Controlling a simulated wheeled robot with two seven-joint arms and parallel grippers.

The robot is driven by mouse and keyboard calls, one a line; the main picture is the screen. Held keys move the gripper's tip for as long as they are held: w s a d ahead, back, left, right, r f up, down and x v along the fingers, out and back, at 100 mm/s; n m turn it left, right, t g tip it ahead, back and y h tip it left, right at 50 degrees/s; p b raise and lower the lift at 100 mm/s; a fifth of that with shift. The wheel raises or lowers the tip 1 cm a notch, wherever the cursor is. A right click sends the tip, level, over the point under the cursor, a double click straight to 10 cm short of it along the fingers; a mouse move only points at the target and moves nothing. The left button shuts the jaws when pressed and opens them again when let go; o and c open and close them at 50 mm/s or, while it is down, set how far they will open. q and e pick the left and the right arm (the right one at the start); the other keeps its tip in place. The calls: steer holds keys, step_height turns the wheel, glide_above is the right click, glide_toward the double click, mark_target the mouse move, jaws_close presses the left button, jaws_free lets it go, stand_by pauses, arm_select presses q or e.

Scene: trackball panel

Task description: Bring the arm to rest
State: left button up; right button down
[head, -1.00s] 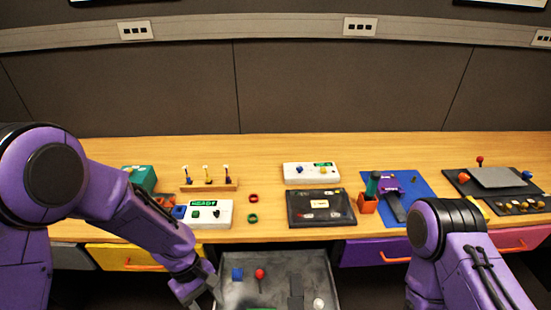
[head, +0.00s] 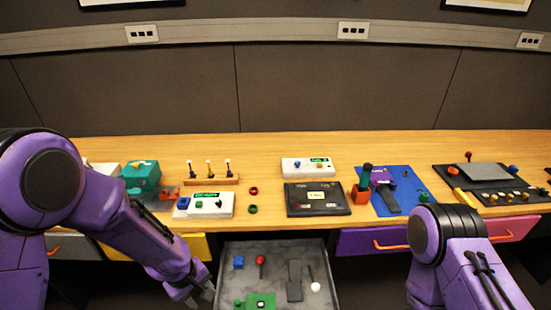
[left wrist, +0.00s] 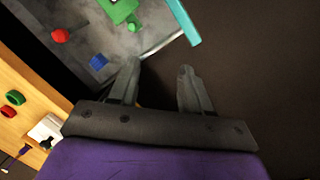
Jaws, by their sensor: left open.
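My left gripper (left wrist: 160,88) is open and empty in the left wrist view, its two fingers apart over dark floor. In the head view my left gripper (head: 200,298) hangs low, in front of the desk's front edge and just left of the open drawer (head: 235,272). My right arm (head: 450,250) comes in at the lower right of the head view. Its gripper is below the picture and cannot be seen.
The open drawer holds a blue cube (head: 238,262), a red ball-topped piece (head: 260,260), a green piece (head: 262,301) and a white ball (head: 315,287). On the desk stand a white panel (head: 222,211), a black panel (head: 330,206) and a blue mat (head: 415,184).

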arm_select(q)
steer(key=s+a+f+m+t+y+b, duration=0.1)
steer(key=s+a+f+t+y+b, duration=0.35)
steer(key=a+f, duration=0.45)
steer(key=s+a+f+g+b, duration=0.1)
steer(key=s+f+b, duration=0.1)
steer(key=s+f, duration=0.4)
steer(key=s+f+m+g+b, duration=0.1)
steer(key=s+f+b, duration=0.2)
steer(key=s+f, duration=0.3)
steer(key=s, duration=0.5)
steer(key=shift+a+f+y, duration=0.35)
steer(key=shift+a+f, duration=0.05)
